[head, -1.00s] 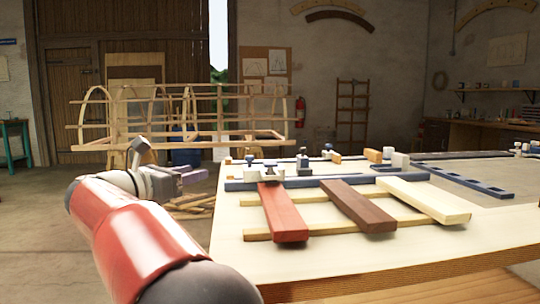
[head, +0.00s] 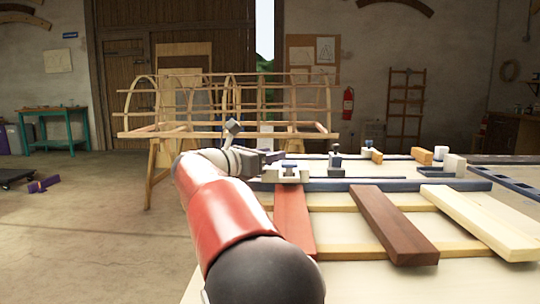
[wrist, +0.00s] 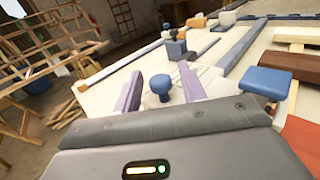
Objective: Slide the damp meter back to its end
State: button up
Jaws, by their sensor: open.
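A pale carriage with a knob, which I take for the damp meter (head: 289,173), sits at the near-left end of the blue rail (head: 400,185), by the red plank (head: 293,220). My gripper (head: 272,157) is just behind and left of it. In the wrist view the open lilac fingers (wrist: 161,70) stand on either side of a blue round knob (wrist: 160,86), with gaps visible. Pale parts show behind the knob, and a blue block (wrist: 267,82) is to its right. Whether the fingers touch the knob cannot be told.
A brown plank (head: 393,225) and a cream plank (head: 485,220) lie across pale battens, right of the red plank. Clamps and small blocks (head: 440,153) stand farther back. A lath frame on trestles (head: 230,105) stands behind the table.

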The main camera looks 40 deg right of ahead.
jog(key=shift+d, duration=0.25)
jog(key=shift+c, duration=0.2)
grip_shut()
